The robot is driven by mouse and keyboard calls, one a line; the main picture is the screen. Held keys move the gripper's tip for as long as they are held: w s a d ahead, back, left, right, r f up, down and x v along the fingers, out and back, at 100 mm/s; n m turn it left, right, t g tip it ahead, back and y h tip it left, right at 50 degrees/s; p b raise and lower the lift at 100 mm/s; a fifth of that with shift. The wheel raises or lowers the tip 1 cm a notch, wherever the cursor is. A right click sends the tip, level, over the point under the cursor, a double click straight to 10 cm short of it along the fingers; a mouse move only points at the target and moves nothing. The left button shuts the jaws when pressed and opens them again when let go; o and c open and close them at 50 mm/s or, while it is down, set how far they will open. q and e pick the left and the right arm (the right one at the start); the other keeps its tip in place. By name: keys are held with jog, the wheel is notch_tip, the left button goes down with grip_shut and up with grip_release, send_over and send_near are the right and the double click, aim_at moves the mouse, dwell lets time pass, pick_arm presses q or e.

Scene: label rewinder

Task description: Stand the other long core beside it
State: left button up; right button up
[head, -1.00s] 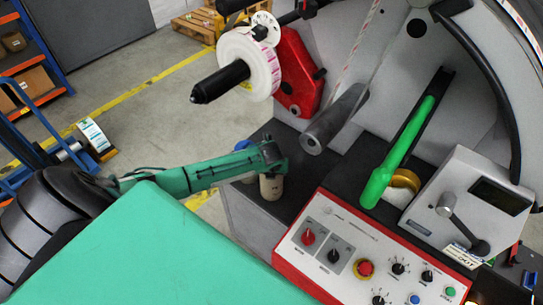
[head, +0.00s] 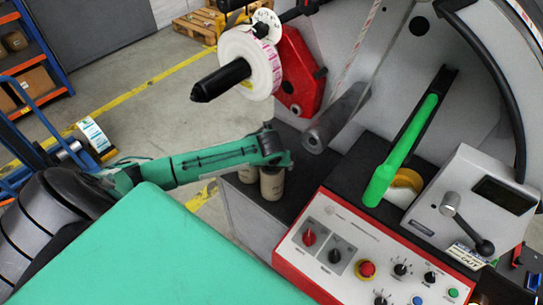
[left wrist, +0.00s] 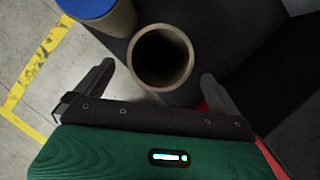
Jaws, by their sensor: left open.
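Two upright cardboard cores stand side by side on the dark top of the machine's base. The nearer core (head: 271,184) is below my left gripper (head: 276,160); its open, hollow top (left wrist: 161,57) shows in the left wrist view. The other core (head: 247,174) stands just left of it, partly hidden by my arm; its blue top (left wrist: 85,6) is cut off by the left wrist picture's edge. My left gripper is open, with its fingers (left wrist: 157,88) apart on either side of the near core's rim. I cannot tell whether they touch it. My right gripper is not in view.
The label rewinder's control panel (head: 350,255) is to the right, with a green arm (head: 405,150) behind it. A grey roller (head: 335,118) and a label roll (head: 248,65) on a black shaft are above. A green surface (head: 160,250) fills the front.

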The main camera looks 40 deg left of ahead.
pick_arm(q)
jog(key=shift+b+v, duration=0.3)
jog(key=shift+v, duration=2.1)
